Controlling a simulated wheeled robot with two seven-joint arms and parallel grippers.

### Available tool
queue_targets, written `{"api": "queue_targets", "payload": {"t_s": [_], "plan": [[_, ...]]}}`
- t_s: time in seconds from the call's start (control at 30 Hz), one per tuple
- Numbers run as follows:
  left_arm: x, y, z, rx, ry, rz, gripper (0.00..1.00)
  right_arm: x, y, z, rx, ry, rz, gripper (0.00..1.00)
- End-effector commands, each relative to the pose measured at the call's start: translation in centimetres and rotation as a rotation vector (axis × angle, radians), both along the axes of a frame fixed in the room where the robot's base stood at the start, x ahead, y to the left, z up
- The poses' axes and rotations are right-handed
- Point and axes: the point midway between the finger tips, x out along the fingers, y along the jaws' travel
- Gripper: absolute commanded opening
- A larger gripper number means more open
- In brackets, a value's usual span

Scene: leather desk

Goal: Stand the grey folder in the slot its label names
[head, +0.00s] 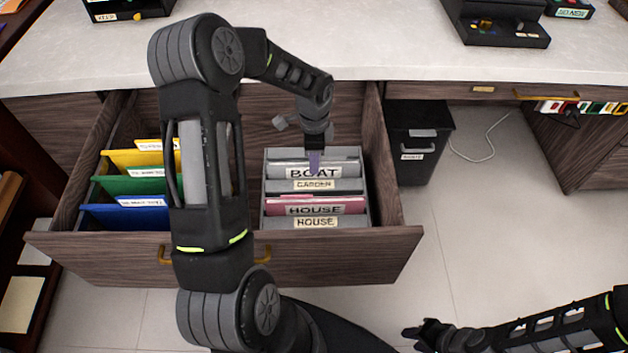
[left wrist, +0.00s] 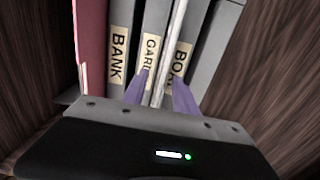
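The grey folder (head: 290,167), with a large white BOAT label, stands in the rear part of a grey rack (head: 270,222) in the open drawer. A cream GARDEN slot label (head: 313,185) shows just in front of it. In the left wrist view its thin pale edge (left wrist: 178,30) runs between slot labels reading GARD (left wrist: 149,55) and BO (left wrist: 183,60), partly hidden. My left gripper (head: 314,162) reaches down at it; its purple fingers (left wrist: 160,88) stand on both sides of the edge with a small gap. My right gripper (head: 425,333) is low at the right, its fingers unclear.
A pink HOUSE folder (head: 290,202) stands behind the HOUSE slot label (head: 315,222). A BANK label (left wrist: 117,55) shows in the wrist view. Yellow (head: 125,157), green (head: 115,184) and blue (head: 105,216) folders fill the drawer's left. A dark bin (head: 420,135) stands right of the drawer (head: 340,255).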

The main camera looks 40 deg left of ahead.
Motion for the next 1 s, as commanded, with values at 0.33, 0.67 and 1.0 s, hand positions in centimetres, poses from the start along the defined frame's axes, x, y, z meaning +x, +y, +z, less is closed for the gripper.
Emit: {"api": "queue_targets", "payload": {"t_s": [0.33,0.67,1.0], "plan": [[0.1,0.0,-1.8,-0.002,0.002,0.001,0.35,0.0,0.0,-0.2,0.0,0.0,0.0,0.31],[0.3,0.2,-5.2,0.0,-0.001,0.001,0.35,0.0,0.0,-0.4,0.0,0.0,0.0,0.31],[0.3,0.2,-5.2,0.0,-0.001,0.001,0.35,0.0,0.0,-0.4,0.0,0.0,0.0,0.31]]}}
